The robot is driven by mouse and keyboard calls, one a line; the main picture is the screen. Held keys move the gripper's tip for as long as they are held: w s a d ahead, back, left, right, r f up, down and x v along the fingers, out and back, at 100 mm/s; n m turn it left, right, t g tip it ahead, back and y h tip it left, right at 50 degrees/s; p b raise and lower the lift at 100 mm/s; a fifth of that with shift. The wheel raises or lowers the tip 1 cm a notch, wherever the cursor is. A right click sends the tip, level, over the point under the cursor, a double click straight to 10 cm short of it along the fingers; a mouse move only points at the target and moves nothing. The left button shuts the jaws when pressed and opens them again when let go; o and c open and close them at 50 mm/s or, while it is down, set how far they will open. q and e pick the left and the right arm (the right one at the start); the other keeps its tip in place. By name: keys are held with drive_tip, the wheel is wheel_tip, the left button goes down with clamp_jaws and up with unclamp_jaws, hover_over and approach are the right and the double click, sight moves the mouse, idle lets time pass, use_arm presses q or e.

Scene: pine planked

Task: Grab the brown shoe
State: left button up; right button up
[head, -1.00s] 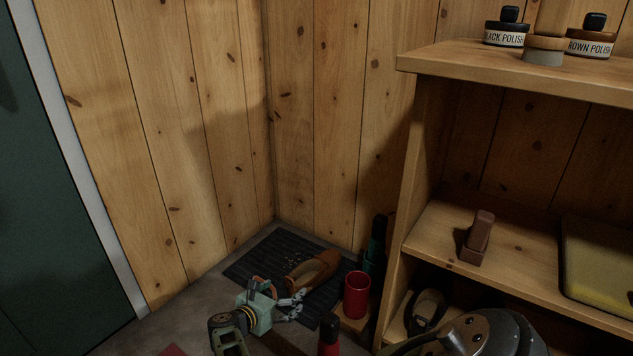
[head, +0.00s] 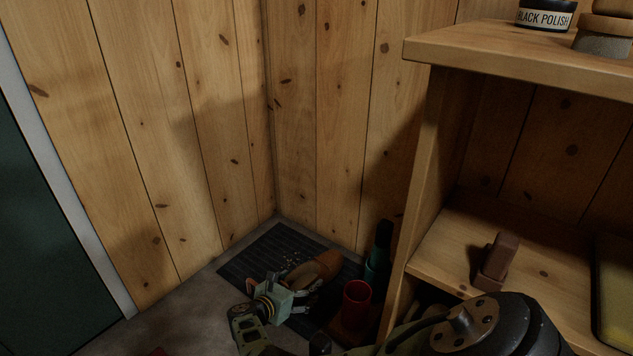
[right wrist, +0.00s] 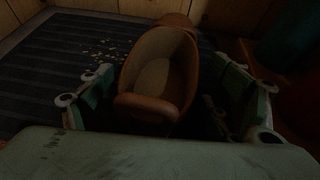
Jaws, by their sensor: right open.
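The brown shoe (head: 328,262) lies on a dark ribbed mat (head: 250,262) in the corner, partly hidden by my right gripper in the head view. In the right wrist view the shoe (right wrist: 160,75) shows its open top and heel, with the heel end toward me. My right gripper (head: 308,284) is open. In the right wrist view its fingers (right wrist: 165,100) stand on both sides of the shoe's heel end, with gaps visible and no clear contact. My left gripper is not in view.
A red cup (head: 356,298) and a dark green bottle-like item (head: 378,250) stand just right of the shoe. A wooden shelf unit (head: 425,180) rises at the right, holding a brown block (head: 495,262). Plank walls close the corner behind the mat. Small pale crumbs (right wrist: 105,50) lie on the mat.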

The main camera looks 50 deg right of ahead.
drive_tip(key=shift+c, duration=0.6)
drive_tip(key=shift+r, duration=0.1)
drive_tip(key=c, duration=1.5)
drive_tip(key=shift+o, duration=0.2)
drive_tip(key=shift+r, duration=0.1)
